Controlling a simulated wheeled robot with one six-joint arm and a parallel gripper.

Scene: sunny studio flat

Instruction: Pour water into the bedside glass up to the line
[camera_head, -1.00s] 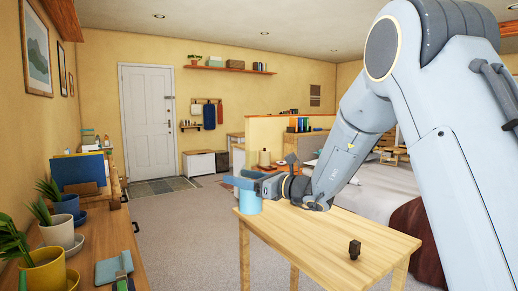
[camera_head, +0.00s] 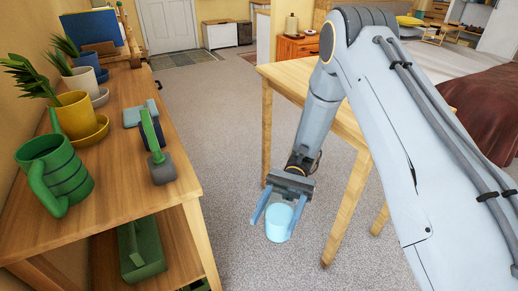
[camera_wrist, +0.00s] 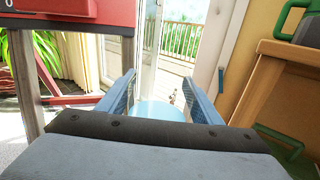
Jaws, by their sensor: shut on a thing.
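My gripper (camera_head: 277,214) is shut on a light-blue glass (camera_head: 279,224), with one finger on each side. It holds the glass in the air over the carpet, between the wooden bench and the table. The wrist view also shows the glass (camera_wrist: 160,110) between the fingers. I cannot tell whether there is water in it, and no line is visible. A green watering can (camera_head: 55,172) stands at the near left end of the wooden bench, its handle towards the near side. It is apart from my gripper.
The wooden bench (camera_head: 128,185) also bears potted plants (camera_head: 75,115), a hand tool (camera_head: 155,145) and a blue folder (camera_head: 92,28). A green box (camera_head: 141,252) sits on its lower shelf. The wooden table (camera_head: 292,75) stands behind my arm. The carpet (camera_head: 205,75) between them is clear.

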